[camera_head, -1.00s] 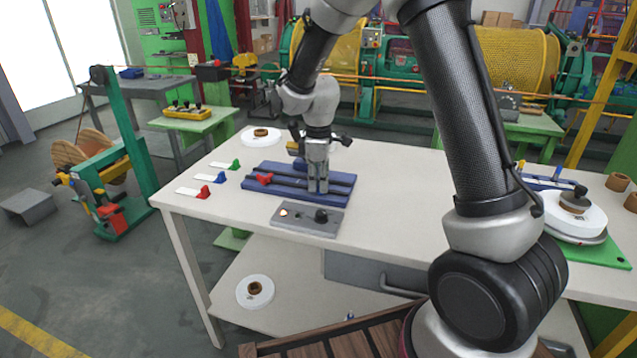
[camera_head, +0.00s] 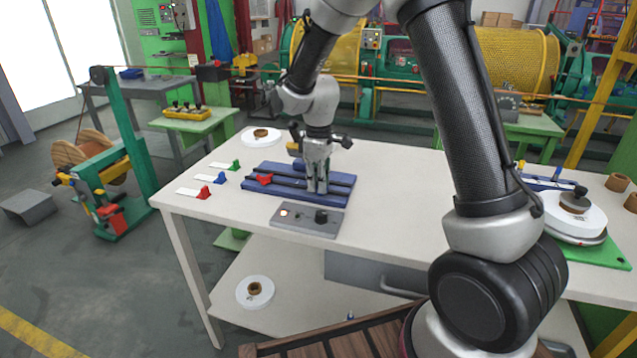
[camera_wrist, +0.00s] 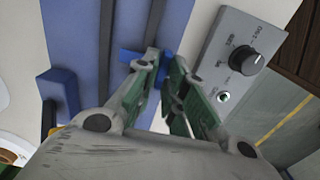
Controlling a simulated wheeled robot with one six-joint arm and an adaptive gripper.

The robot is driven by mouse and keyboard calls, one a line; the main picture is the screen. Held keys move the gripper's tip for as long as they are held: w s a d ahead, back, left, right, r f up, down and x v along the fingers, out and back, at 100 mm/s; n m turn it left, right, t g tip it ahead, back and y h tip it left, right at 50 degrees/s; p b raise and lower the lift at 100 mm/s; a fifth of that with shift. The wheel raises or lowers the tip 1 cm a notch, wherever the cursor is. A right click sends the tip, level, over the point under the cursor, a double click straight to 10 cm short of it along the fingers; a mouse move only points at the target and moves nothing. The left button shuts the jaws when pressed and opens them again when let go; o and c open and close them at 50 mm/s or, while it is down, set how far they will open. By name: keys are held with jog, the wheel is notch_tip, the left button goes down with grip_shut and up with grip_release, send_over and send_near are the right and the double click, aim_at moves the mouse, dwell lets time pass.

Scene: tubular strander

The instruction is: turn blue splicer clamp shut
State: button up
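The blue splicer bed (camera_head: 335,199) lies on the white table, with dark rails along it. My gripper (camera_head: 317,190) points down over its right part. The fingers stand a little apart; whether either touches the clamp is hard to tell. In the head view my gripper hides the blue clamp. A red clamp (camera_head: 264,179) sits at the left of the bed.
A grey control box (camera_head: 306,220) with a black knob and a lit lamp is close in front of the bed. Red, blue and green clips with white strips (camera_head: 205,178) lie to the left. A white reel (camera_head: 261,137) is behind.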

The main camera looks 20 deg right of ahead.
jog(key=shift+o, duration=0.7)
notch_tip(320, 180, up, 12)
